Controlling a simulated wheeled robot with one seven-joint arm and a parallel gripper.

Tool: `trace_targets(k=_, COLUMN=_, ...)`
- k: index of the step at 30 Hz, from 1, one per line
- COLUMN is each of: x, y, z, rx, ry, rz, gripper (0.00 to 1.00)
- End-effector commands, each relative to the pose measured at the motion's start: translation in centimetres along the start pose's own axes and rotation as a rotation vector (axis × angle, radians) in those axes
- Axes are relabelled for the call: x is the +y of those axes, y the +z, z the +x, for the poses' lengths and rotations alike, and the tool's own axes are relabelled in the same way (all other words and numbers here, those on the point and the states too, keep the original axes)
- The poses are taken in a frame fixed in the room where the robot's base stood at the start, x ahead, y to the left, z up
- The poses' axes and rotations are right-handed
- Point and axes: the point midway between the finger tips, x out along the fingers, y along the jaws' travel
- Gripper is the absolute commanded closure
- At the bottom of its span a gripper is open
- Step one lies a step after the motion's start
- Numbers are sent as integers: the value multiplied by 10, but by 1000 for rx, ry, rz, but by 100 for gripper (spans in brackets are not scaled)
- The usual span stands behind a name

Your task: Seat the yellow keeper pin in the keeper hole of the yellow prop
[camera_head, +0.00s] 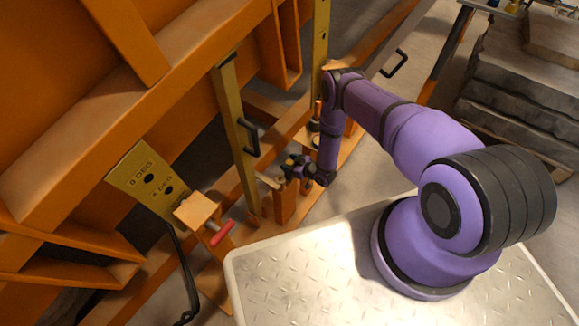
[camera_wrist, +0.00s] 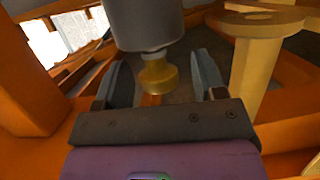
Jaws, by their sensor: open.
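In the wrist view my gripper (camera_wrist: 163,72) is open, its two grey fingers on either side of a yellow knobbed piece (camera_wrist: 158,76). This may be the head of the keeper pin; I cannot tell whether the fingers touch it. A grey cylinder (camera_wrist: 146,25) stands directly above it in the picture and hides part of it. A yellow post with a round flange (camera_wrist: 252,65), possibly part of a prop, is to the right. In the head view my gripper (camera_head: 299,168) is low beside the orange frame. A yellow prop (camera_head: 235,130) with a black handle stands left of it. The keeper hole is not discernible.
An orange post (camera_head: 285,204) stands just below my gripper in the head view. A marked yellow plate (camera_head: 146,178) and a red handle (camera_head: 222,232) are to the left. Another yellow upright (camera_head: 320,45) is behind. Orange beams crowd the gripper.

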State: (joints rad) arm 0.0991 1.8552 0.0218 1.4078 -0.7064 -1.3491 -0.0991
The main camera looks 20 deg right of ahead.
Motion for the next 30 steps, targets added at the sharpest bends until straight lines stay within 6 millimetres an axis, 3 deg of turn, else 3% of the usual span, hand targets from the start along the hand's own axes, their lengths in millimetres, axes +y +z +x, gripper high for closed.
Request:
trace_targets(k=5, x=0, y=0, z=18, rx=0, ry=-1, rz=-1, gripper=36)
trace_targets(k=13, x=0, y=0, z=20, rx=-1, ry=0, rz=0, gripper=36)
trace_targets(k=20, x=0, y=0, z=20, rx=-1, ry=0, rz=0, gripper=89)
trace_targets(k=30, x=0, y=-2, z=19, rx=0, ry=0, rz=0, gripper=90)
